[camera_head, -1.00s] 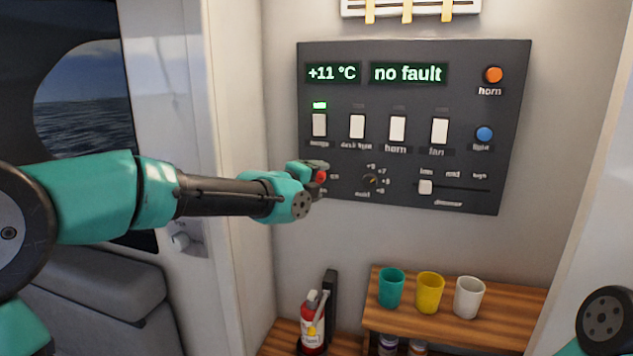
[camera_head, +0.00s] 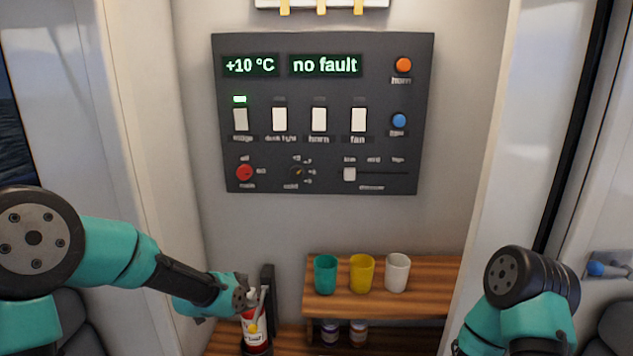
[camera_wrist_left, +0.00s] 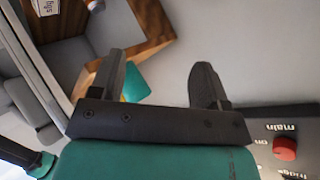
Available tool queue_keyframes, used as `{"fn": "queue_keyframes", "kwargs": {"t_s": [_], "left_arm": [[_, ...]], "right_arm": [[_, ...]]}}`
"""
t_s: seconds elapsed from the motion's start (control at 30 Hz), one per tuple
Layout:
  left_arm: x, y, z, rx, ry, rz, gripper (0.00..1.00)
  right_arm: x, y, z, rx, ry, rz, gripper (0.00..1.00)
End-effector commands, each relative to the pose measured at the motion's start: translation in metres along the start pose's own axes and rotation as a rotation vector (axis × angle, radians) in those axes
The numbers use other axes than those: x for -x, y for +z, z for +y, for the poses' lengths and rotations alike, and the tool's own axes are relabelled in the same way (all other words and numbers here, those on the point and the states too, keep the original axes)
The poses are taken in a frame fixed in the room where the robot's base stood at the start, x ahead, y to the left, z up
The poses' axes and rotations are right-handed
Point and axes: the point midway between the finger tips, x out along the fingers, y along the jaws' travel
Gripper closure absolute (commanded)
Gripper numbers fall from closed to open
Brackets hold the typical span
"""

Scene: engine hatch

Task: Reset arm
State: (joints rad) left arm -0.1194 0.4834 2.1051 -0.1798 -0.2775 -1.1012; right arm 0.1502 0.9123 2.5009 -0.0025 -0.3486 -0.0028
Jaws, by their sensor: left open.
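My left gripper (camera_head: 246,287) hangs low at the left in the head view, in front of the red fire extinguisher (camera_head: 256,333) and below the control panel. In the left wrist view its two dark fingers (camera_wrist_left: 160,85) are spread apart with nothing between them. My right arm (camera_head: 530,300) shows at the lower right, folded, and its gripper is out of view. The dark control panel (camera_head: 325,182) is on the wall. Its red main knob (camera_head: 244,173) is apart from my gripper and also shows in the left wrist view (camera_wrist_left: 285,148).
A wooden shelf (camera_head: 430,287) holds a teal cup (camera_head: 325,275), a yellow cup (camera_head: 362,274) and a white cup (camera_head: 397,273). Jars stand beneath it. The panel displays read "+10 °C" and "no fault", and a green light is lit above the leftmost switch (camera_head: 240,119). The space before the panel is clear.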

Motion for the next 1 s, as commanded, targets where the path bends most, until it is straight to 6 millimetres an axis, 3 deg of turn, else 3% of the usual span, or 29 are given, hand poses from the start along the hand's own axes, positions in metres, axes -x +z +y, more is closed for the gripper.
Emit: {"fn": "queue_keyframes", "kwargs": {"t_s": [0.1, 0.27, 0.43, 0.6, 0.7, 0.8, 1.0], "left_arm": [[-0.017, 0.046, 0.057, 0.218, 0.095, -0.077, 0.31], [-0.024, 0.102, 0.134, 0.527, 0.198, -0.203, 0.31], [-0.015, 0.153, 0.221, 0.868, 0.282, -0.373, 0.31], [0.011, 0.193, 0.305, 1.202, 0.334, -0.577, 0.31], [0.027, 0.206, 0.34, 1.351, 0.341, -0.677, 0.31], [0.038, 0.213, 0.36, 1.439, 0.34, -0.74, 0.31], [0.042, 0.215, 0.367, 1.473, 0.338, -0.764, 0.31]], "right_arm": [[0.0, 0.0, 0.0, 0.0, 0.0, 0.0, 0.57], [0.0, 0.0, 0.0, 0.0, 0.0, 0.0, 0.57], [0.0, 0.0, 0.0, 0.0, 0.0, 0.0, 0.57], [0.0, 0.0, 0.0, 0.0, 0.0, 0.0, 0.57], [0.0, 0.0, 0.0, 0.0, 0.0, 0.0, 0.57], [0.0, 0.0, 0.0, 0.0, 0.0, 0.0, 0.57], [0.0, 0.0, 0.0, 0.0, 0.0, 0.0, 0.57]]}}
